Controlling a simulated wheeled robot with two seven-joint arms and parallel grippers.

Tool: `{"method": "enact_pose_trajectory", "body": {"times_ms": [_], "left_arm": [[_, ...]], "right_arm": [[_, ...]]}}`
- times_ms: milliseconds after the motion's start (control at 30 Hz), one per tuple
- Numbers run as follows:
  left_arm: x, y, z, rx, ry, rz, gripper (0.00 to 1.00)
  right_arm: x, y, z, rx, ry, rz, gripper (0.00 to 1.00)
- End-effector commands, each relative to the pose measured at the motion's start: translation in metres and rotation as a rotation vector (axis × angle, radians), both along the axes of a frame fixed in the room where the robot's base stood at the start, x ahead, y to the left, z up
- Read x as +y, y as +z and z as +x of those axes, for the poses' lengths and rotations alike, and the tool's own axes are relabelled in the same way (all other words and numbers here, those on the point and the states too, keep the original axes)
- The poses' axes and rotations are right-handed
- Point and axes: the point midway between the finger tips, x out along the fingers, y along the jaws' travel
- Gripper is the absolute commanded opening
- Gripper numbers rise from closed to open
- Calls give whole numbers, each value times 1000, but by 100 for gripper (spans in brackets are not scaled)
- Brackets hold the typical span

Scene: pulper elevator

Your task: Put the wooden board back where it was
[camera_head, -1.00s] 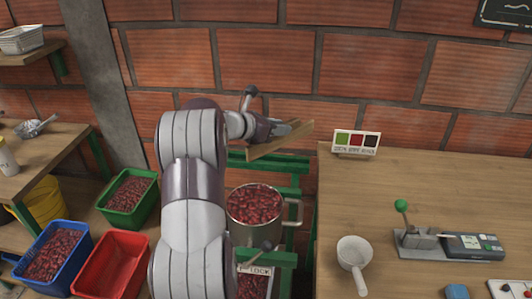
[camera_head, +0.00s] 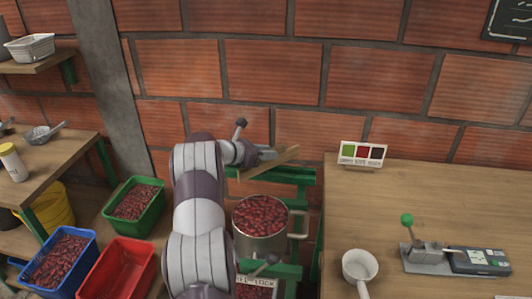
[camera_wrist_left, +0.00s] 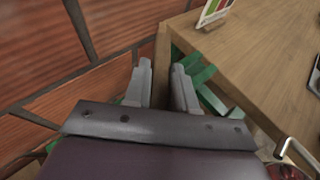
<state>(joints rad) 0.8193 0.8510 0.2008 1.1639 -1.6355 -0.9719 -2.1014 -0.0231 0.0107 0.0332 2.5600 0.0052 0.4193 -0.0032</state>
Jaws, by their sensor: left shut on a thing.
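My left gripper (camera_head: 267,155) is shut on the wooden board (camera_head: 285,158), a thin plank held tilted with its right end higher. It is held above and behind the metal pot (camera_head: 274,241), close to the top of the green frame (camera_head: 303,178). I cannot tell whether the board touches the frame. In the left wrist view, the two fingers (camera_wrist_left: 161,86) point forward near the table corner, with brown wood between them; most of the board is hidden there. My right gripper is not in view.
The pot is full of red cherries. A wooden table (camera_head: 440,200) at the right carries a colour card (camera_head: 361,155), a white scoop (camera_head: 358,266) and a green-knobbed device (camera_head: 428,256). Green (camera_head: 133,206), blue (camera_head: 60,262) and red (camera_head: 118,270) crates stand at left. A brick wall is behind.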

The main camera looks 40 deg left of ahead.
Motion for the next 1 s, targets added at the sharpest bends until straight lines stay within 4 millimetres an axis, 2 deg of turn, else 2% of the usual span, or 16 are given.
{"method": "enact_pose_trajectory", "body": {"times_ms": [133,167,200,233,500,600,667,900,1000], "left_arm": [[0,-5,0,-1,0,0,0],[0,-4,0,0,0,0,32],[0,-3,0,0,0,0,45],[0,-3,0,0,0,0,51],[0,-2,0,0,0,0,51],[0,10,0,0,0,0,51],[5,8,-12,0,4,1,51],[22,33,-71,-1,4,1,51],[26,40,-90,0,2,1,51]], "right_arm": [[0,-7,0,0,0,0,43],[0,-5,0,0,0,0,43],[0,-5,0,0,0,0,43],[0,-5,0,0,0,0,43],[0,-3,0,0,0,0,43],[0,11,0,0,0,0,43],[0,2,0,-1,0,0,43],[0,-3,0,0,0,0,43],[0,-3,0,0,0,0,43]]}}
